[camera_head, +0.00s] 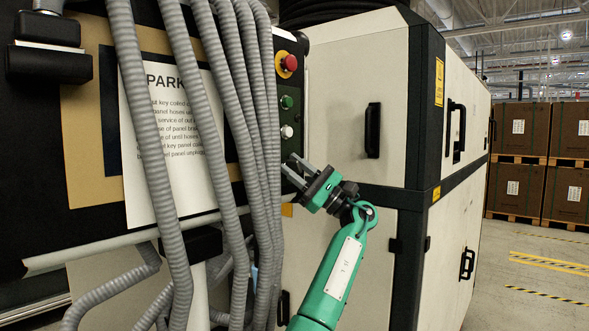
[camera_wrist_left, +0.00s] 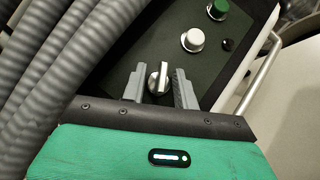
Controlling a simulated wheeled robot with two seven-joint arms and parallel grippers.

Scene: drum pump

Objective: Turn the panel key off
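The panel key (camera_wrist_left: 158,77) is a silver knob on the dark control panel (camera_wrist_left: 118,70) in the left wrist view. My left gripper (camera_wrist_left: 159,88) is open, with one grey finger on each side of the key and small gaps showing. I cannot tell whether either finger touches it. In the head view my left gripper (camera_head: 294,170) is at the lower end of the panel (camera_head: 287,118), below the white button, and its fingers hide the key there. My right gripper is not in view.
Above the key are a white button (camera_head: 286,132), a green button (camera_head: 286,102) and a red button (camera_head: 290,63). Several grey corrugated hoses (camera_head: 262,130) hang just left of the panel, before a paper sign (camera_head: 165,150). A large cabinet (camera_head: 345,100) stands behind my arm.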

